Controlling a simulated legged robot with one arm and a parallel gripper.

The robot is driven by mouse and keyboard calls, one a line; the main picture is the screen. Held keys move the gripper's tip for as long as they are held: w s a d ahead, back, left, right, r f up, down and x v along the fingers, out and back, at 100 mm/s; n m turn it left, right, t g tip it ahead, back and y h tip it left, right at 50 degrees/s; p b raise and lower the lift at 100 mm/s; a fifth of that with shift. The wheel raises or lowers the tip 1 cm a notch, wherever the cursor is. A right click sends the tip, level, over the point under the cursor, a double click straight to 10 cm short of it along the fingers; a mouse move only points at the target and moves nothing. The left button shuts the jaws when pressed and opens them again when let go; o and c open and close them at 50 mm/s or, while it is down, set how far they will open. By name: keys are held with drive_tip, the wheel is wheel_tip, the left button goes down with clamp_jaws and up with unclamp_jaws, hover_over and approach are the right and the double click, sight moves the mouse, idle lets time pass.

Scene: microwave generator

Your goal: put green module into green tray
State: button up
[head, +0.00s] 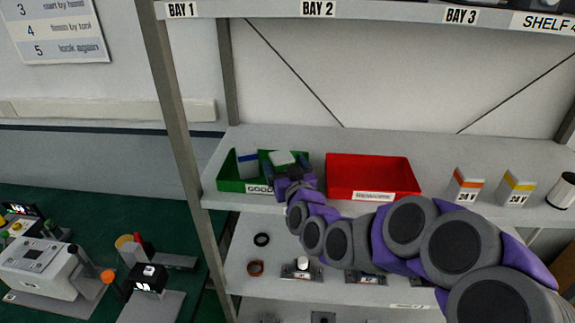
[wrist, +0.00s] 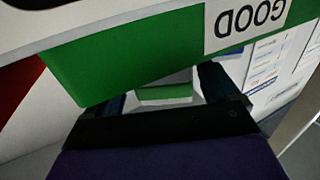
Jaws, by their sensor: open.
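The green tray (head: 230,184), labelled GOOD, stands at the left end of the shelf. In the wrist view its front wall (wrist: 130,55) appears upside down and fills the upper middle. The green module (head: 282,158), with a pale top, shows within the tray's right part, just beyond my gripper (head: 289,172). In the wrist view the module (wrist: 165,93) appears green and white, between the dark fingers of my gripper (wrist: 163,90). The fingers are apart. The tray wall hides part of the module, and I cannot tell whether it touches the tray floor.
A red tray (head: 372,178) labelled REWORK stands right of the green tray. A blue-and-white item (head: 247,163) is in the green tray's left part. Small boxes (head: 468,186) (head: 516,188) stand farther right. A shelf post (head: 178,130) rises left of the tray.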

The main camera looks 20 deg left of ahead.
drive_tip(key=shift+s, duration=0.45)
drive_tip(key=shift+w+d+b+v, duration=0.3)
drive_tip(key=shift+b+v, duration=3.55)
drive_tip(key=shift+v, duration=1.75)
drive_tip(key=s+d+f+m+g+h, duration=0.1)
drive_tip(key=s+d+f+g+h, duration=0.35)
drive_tip(key=s+d+f, duration=0.35)
drive_tip(key=s+d+f+m+g+h, duration=0.25)
drive_tip(key=s+d+f+g, duration=0.35)
drive_tip(key=d, duration=0.5)
drive_tip(key=s+d+m+g+h, duration=0.1)
drive_tip(key=s+d+g, duration=0.1)
drive_tip(key=s, duration=0.4)
drive_tip(key=s+d+f+m+g+h, duration=0.1)
drive_tip(key=s+d+g, duration=0.1)
drive_tip(key=s+d, duration=0.2)
drive_tip(key=s+d+f+m+g+h, duration=0.1)
drive_tip(key=s+d+g, duration=0.1)
drive_tip(key=s, duration=0.7)
drive_tip(key=shift+d+m+h, duration=0.3)
drive_tip(key=shift+d+m, duration=0.05)
drive_tip(key=shift+d, duration=0.5)
